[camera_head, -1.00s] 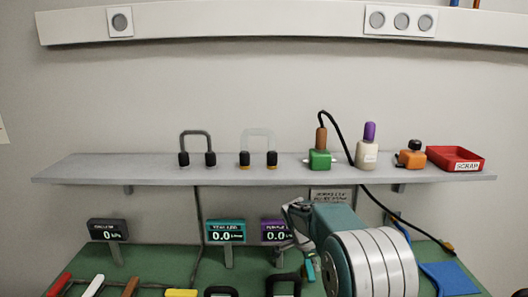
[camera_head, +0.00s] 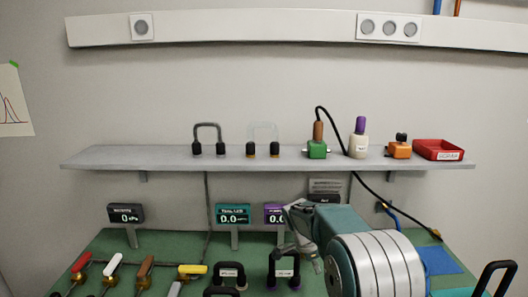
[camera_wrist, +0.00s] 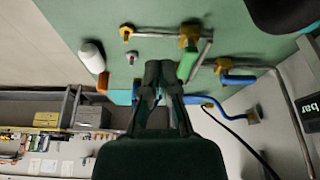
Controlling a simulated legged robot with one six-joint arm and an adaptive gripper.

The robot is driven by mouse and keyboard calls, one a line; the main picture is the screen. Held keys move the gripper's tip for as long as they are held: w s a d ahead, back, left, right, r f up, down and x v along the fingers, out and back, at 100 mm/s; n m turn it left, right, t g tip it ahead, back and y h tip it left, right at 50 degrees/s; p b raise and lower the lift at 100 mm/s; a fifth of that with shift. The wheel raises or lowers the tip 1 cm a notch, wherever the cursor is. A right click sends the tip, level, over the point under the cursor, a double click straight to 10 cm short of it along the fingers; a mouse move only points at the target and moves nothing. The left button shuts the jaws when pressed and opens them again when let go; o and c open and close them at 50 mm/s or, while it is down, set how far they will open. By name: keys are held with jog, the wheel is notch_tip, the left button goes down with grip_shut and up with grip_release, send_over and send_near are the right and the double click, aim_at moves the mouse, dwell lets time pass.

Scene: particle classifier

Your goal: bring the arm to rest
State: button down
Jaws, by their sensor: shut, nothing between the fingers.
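My gripper shows in the wrist view (camera_wrist: 158,72), its two dark fingers together with nothing between them. Behind the fingertips is a green board or bench surface with yellow-ended fittings on it, apart from the fingers as far as I can tell. In the head view my arm is folded at the lower right, its large teal and silver joint in front of the green bench (camera_head: 165,245). The grey linkage at the arm's left side hangs over the bench, in front of the purple display (camera_head: 273,214). The fingertips are hard to make out there.
A grey shelf (camera_head: 270,163) runs along the wall, bearing two padlock-like shackles, small coloured devices and a red scrap tray (camera_head: 438,150). Displays (camera_head: 233,215) stand on the bench. Coloured handles (camera_head: 113,264) line its front left. A black handle (camera_head: 494,278) stands at lower right.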

jog(key=s+d+r+n+t+y, duration=0.1)
jog(key=s+r+n+t+y, duration=0.15)
jog(key=s+r+n, duration=0.95)
jog(key=s+r+n+t, duration=0.1)
jog(key=s+n, duration=0.1)
jog(key=s, duration=0.9)
jog(key=s+r+n+t+y, duration=0.1)
jog(key=s+n, duration=0.1)
jog(key=s, duration=0.9)
jog(key=shift+a+n+t, duration=0.2)
jog(key=shift+n+t, duration=0.15)
jog(key=shift+n, duration=0.05)
jog(key=shift+s, duration=0.1)
